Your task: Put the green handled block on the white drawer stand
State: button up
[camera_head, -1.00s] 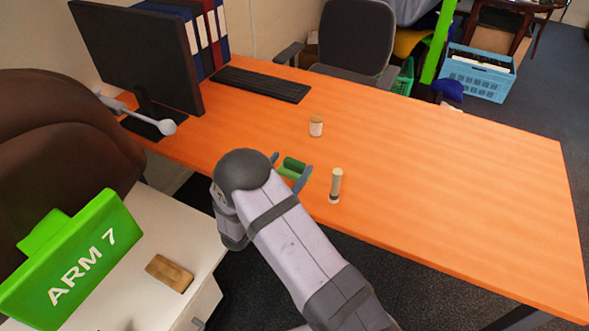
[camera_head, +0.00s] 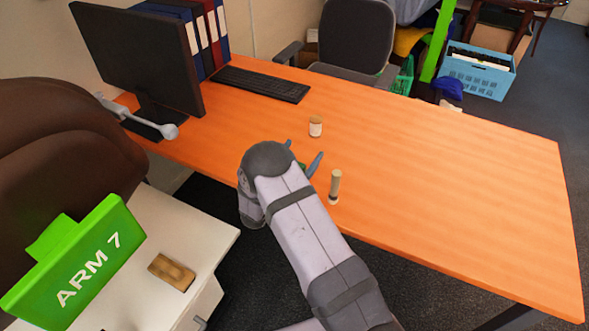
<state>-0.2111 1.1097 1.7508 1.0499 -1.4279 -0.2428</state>
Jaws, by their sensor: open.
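The green handled block (camera_head: 302,165) is on the orange desk near its front edge, almost wholly hidden behind my arm; only a sliver of green shows. My gripper (camera_head: 302,155) is at the block, with its blue-grey fingertips spread apart on either side of the green. The palm is hidden, and I cannot tell whether a finger touches the block. The white drawer stand (camera_head: 205,236) is at lower left, in front of the desk and apart from my gripper.
On the stand are a brown wooden block (camera_head: 172,272) and a green ARM 7 sign (camera_head: 82,262). A monitor (camera_head: 140,60) and keyboard (camera_head: 262,84) are left. The desk's right side is clear.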

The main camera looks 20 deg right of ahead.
jog(key=shift+c, duration=0.4)
jog(key=c, duration=1.2)
jog(key=shift+r, duration=0.15)
notch_tip(320, 180, up, 10)
